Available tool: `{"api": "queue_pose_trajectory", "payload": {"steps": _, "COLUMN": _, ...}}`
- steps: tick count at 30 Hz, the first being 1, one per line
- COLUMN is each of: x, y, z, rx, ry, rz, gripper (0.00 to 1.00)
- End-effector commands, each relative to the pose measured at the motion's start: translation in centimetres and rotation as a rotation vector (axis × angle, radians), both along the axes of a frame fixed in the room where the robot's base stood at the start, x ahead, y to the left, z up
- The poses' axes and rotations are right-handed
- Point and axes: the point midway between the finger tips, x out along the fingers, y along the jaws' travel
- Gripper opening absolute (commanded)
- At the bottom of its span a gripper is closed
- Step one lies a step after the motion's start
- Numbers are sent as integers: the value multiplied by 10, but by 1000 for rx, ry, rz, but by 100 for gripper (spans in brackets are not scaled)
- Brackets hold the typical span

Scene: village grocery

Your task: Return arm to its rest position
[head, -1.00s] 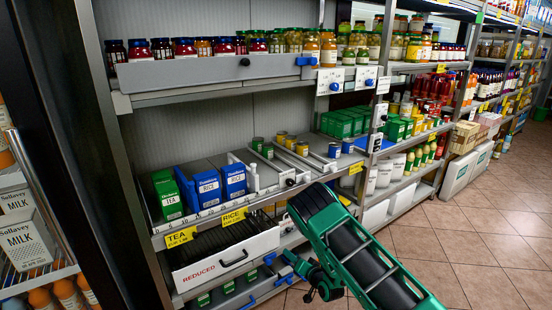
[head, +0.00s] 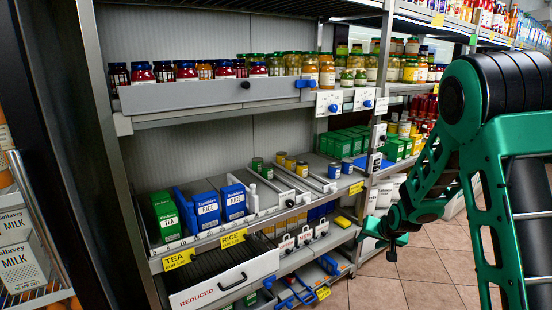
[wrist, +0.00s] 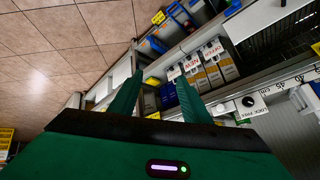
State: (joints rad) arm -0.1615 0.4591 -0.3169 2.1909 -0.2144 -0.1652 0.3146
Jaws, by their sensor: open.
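My green arm (head: 500,150) fills the right side of the head view, raised and folded. My gripper hangs at its lower end (head: 384,240) in front of the shelving, over the tiled floor. In the wrist view my gripper (wrist: 158,80) shows two green fingers spread apart with nothing held between them. Behind the fingers are a lower shelf and the floor. In the head view the gripper is small and partly hidden by its own links.
A green tea box (head: 167,217) and blue rice boxes (head: 206,207) stand on the middle shelf. A white drawer marked REDUCED (head: 217,285) is below. Jars (head: 187,71) line the upper shelf. Milk cartons (head: 20,262) are at left. The floor (head: 425,272) at right is clear.

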Motion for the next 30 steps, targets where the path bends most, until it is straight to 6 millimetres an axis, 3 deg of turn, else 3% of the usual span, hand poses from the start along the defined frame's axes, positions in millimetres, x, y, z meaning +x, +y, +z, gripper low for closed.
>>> {"api": "queue_pose_trajectory", "payload": {"steps": 1, "x": -14, "y": -14, "z": 15, "rx": -11, "ry": 20, "rz": -14, "gripper": 43}}
{"api": "queue_pose_trajectory", "payload": {"steps": 6, "x": -72, "y": -49, "z": 50, "rx": -41, "ry": 123, "rz": -49, "gripper": 43}}
{"api": "queue_pose_trajectory", "payload": {"steps": 15, "x": -192, "y": -93, "z": 100, "rx": -59, "ry": 308, "rz": -105, "gripper": 43}}
{"api": "queue_pose_trajectory", "payload": {"steps": 23, "x": -309, "y": -107, "z": 130, "rx": -36, "ry": 467, "rz": -149, "gripper": 43}}
{"api": "queue_pose_trajectory", "payload": {"steps": 30, "x": -408, "y": -100, "z": 146, "rx": 12, "ry": 597, "rz": -180, "gripper": 43}}
